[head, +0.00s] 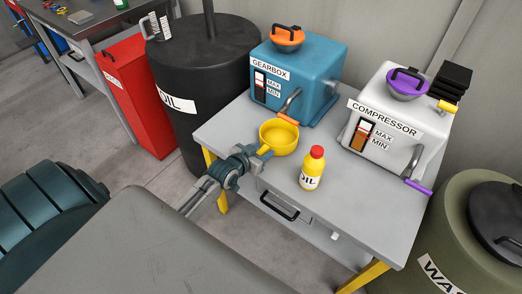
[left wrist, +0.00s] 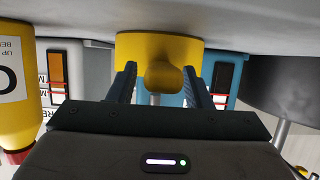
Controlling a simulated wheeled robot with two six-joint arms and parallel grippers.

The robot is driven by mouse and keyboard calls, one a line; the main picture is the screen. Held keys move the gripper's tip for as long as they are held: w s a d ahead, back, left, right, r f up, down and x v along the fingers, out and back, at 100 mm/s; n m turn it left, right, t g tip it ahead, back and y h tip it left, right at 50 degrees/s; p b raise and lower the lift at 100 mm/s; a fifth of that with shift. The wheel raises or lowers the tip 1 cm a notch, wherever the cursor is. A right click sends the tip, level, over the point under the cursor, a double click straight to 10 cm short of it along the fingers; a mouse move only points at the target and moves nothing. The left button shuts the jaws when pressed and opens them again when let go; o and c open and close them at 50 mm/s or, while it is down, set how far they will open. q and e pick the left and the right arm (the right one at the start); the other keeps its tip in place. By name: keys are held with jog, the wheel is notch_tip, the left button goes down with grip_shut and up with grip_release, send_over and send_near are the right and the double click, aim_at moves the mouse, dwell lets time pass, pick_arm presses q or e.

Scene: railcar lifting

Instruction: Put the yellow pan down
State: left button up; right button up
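The yellow pan (head: 279,137) appears to rest upright on the grey table (head: 226,130), in front of the blue gearbox. My left gripper (head: 259,152) is at the pan's handle side, low over the table's left front edge. In the left wrist view, which is upside down, the pan (left wrist: 160,46) sits against the table surface. Its stubby handle points at the camera between my two fingers (left wrist: 159,77). The fingers stand apart with gaps on both sides of the handle, so the gripper looks open. My right gripper is not in view.
A yellow oil bottle (head: 312,168) with a red cap stands right of the pan. The gearbox (head: 297,75) with its orange-handled tap is behind the pan; the white compressor (head: 395,122) is to the right. A black oil drum (head: 204,70) stands left of the table.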

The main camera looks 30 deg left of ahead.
pick_arm(q)
jog(key=shift+r, duration=0.1)
jog(key=shift+s+r, duration=0.1)
jog(key=shift+s, duration=0.05)
jog(key=d+v, duration=0.1)
jog(key=v, duration=1)
jog(key=shift+s+a+r, duration=0.15)
jog(key=shift+s+a, duration=0.2)
jog(key=shift+a, duration=0.1)
